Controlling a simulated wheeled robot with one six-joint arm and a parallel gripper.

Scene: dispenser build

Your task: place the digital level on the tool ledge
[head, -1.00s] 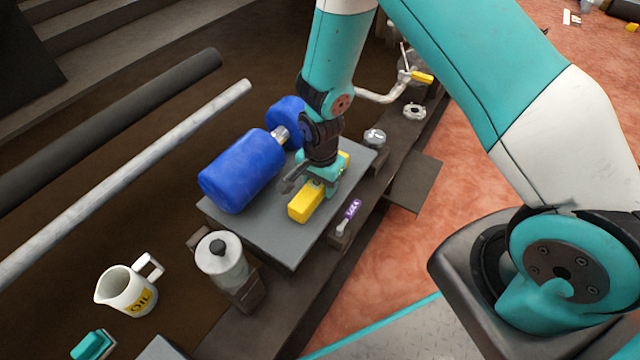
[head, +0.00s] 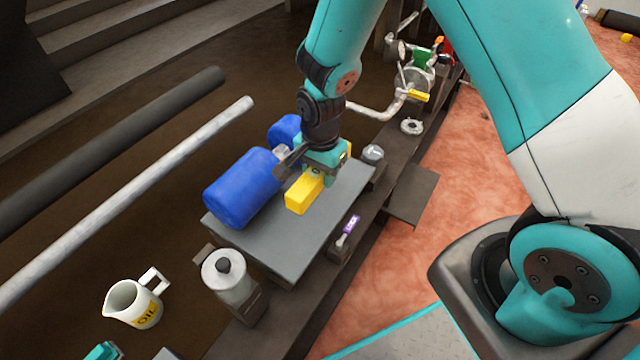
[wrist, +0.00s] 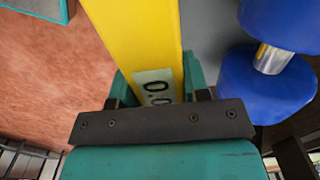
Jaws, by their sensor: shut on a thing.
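The digital level is a long yellow bar (head: 303,195) with a small display, which shows in the wrist view (wrist: 155,88). My gripper (head: 325,168) is shut around its middle, with the yellow ends sticking out on both sides. In the head view the level is over the grey plate (head: 283,248), beside the blue dumbbell-like object (head: 240,188). It looks slightly raised, but the gap below it is hard to judge. A dark flat ledge (head: 412,198) juts out to the right of the plate; I cannot tell which surface is the tool ledge.
A small purple-labelled tool (head: 349,229) lies at the plate's right side. A lidded canister (head: 228,274) stands at the near end and a small metal jar (head: 372,155) at the far right corner. An oil jug (head: 133,303) is lower left. The dark ledge looks bare.

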